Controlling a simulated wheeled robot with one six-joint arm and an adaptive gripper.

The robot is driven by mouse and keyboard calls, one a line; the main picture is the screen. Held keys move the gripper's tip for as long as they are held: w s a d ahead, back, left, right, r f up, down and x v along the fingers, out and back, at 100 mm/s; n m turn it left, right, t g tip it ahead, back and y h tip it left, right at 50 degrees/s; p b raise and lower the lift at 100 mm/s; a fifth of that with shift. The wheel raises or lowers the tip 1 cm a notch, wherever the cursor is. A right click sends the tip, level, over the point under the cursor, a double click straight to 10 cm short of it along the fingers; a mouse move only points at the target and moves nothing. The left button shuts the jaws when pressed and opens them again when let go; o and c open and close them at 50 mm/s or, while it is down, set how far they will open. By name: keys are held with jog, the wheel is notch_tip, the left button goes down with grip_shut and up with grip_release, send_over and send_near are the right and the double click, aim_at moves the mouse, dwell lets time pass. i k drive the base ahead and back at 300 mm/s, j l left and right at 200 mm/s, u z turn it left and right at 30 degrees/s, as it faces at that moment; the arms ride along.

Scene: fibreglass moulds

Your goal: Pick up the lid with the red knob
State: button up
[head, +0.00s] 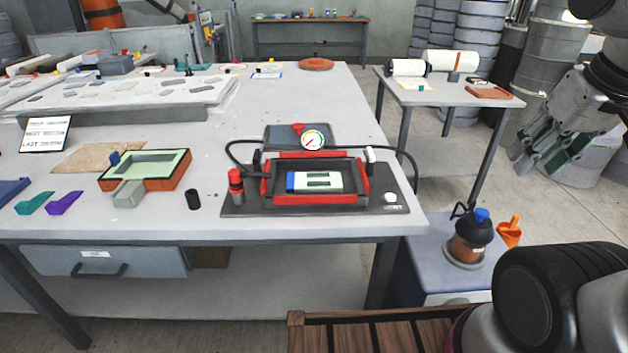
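A dark grey flat piece with a red knob (297,129) lies on the main table, at the back of a black mat. It looks like the lid (279,137), partly hidden behind a round white gauge (312,140). My gripper (518,161) hangs in the air at the upper right, beyond the table's right edge and far from the lid. Nothing shows between its fingers. It is seen from the side, so the finger gap is unclear.
A red-framed tray (314,198) and a black hose (408,163) are in front of and around the lid. A red-capped cylinder (236,184) stands left. An orange mould (146,170) sits further left. The table behind the lid is clear.

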aim_at(277, 136)
jog(key=i+j, duration=0.25)
jog(key=j, duration=0.15)
jog(key=i+j, duration=0.25)
jog(key=j, duration=0.15)
jog(key=i+j, duration=0.25)
jog(key=j, duration=0.15)
